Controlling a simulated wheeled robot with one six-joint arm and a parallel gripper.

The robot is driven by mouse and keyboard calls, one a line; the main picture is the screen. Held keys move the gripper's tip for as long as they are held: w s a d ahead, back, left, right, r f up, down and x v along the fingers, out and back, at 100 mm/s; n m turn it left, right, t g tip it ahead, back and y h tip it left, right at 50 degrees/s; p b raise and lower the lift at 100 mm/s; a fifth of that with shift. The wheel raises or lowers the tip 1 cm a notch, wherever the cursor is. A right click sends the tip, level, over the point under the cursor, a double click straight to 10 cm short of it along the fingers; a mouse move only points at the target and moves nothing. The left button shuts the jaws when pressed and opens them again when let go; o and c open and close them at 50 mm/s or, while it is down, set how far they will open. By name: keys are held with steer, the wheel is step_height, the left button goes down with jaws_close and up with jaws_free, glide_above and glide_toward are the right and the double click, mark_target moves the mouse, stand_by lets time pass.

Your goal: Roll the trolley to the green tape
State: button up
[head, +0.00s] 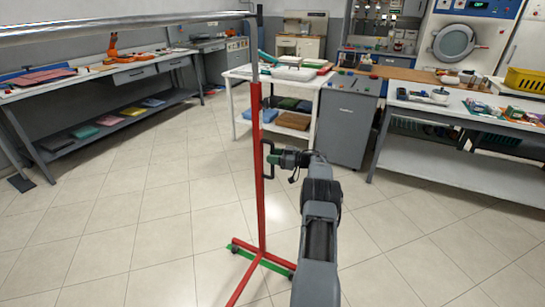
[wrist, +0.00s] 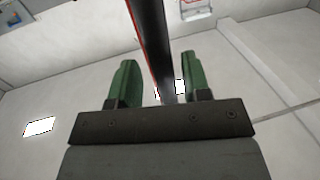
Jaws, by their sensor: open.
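The trolley is a wheeled rail with a red upright post (head: 260,190), a grey top bar (head: 130,28) and a red base on small casters. A dark C-shaped handle (head: 268,146) sticks out from the right of the post. My gripper (head: 273,158) is at the handle, with its green fingers open. In the wrist view the dark handle bar (wrist: 150,40) runs between the two spread fingers, with gaps on both sides.
A long workbench (head: 130,73) stands at the left. A white table (head: 242,74) with folded cloths, a grey cabinet (head: 347,125) and another bench (head: 450,103) stand behind and to the right. The tiled floor at the left and front is clear.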

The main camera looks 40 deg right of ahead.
steer(key=v, duration=1.3)
steer(key=shift+s+d, duration=0.2)
steer(key=shift+s, duration=0.1)
steer(key=shift+r, duration=0.1)
